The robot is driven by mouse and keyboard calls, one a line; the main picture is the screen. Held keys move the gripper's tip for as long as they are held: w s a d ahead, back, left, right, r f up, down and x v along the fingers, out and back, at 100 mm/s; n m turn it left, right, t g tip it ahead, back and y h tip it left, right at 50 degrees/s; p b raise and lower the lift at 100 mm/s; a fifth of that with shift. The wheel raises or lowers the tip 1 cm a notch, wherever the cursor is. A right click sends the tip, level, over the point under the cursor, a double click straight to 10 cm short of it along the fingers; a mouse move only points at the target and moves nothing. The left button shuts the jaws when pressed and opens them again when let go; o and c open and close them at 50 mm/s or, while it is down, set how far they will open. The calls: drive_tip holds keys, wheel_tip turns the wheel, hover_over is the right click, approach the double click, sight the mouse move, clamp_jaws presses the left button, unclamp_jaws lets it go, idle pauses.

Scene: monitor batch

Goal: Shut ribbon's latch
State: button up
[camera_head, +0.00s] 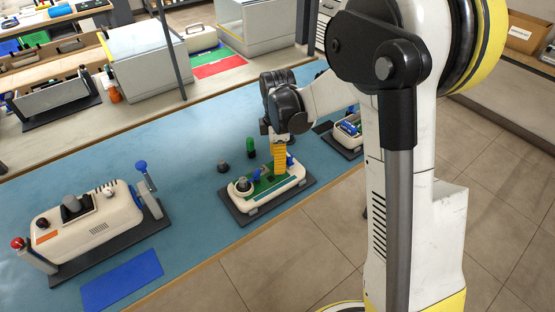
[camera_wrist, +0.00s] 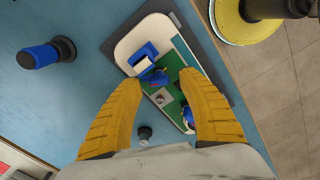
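A cream device (camera_head: 240,207) with an exposed green board (camera_head: 262,188) sits on a dark base plate on the blue table. In the wrist view the green board (camera_wrist: 176,66) carries a small silver block (camera_wrist: 162,97) and several blue parts. One blue part (camera_wrist: 157,77) lies between my fingertips in the picture. Another blue piece (camera_wrist: 143,52) is at the upper end of the board and one (camera_wrist: 188,117) is beside the right finger. I cannot tell which is the ribbon's latch. My gripper (camera_wrist: 160,80) is open, its yellow fingers apart over the board; it also shows in the head view (camera_head: 279,160). Contact is unclear.
A cream console (camera_head: 90,228) with red-ball and blue-ball levers is at left, near a blue mat (camera_head: 122,280). Another device (camera_head: 347,130) is at right. Table between is clear.

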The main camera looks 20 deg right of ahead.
drive_tip(key=shift+r, duration=0.1)
wheel_tip(320, 180, up, 12)
idle(0.5)
